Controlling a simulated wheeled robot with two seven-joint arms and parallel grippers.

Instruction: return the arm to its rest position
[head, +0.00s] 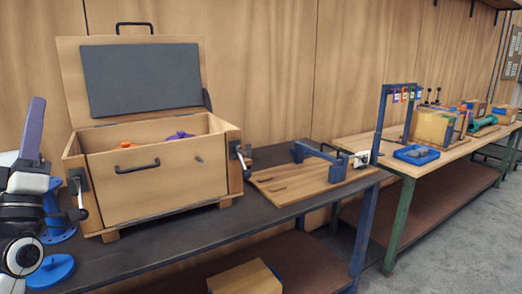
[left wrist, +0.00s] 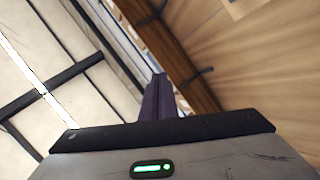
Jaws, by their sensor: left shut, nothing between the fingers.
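My left gripper (head: 37,103) is at the left edge of the head view, with its purple fingers pointing up, left of the wooden chest. The fingers are shut with nothing between them. In the left wrist view the shut fingers (left wrist: 158,80) point up toward the ceiling beams and the wood-panelled wall. A blue flanged piece (head: 55,228) stands on the dark bench just behind my left arm, partly hidden by it. A flat blue disc with a knob (head: 52,270) lies in front of it, close to my arm. My right gripper is not in view.
The open wooden chest (head: 160,185), its lid up, holds an orange and a purple item. A wooden board with a blue handle (head: 312,180) lies to its right. A second bench (head: 404,168) bears a blue tray (head: 403,156) and wooden boxes.

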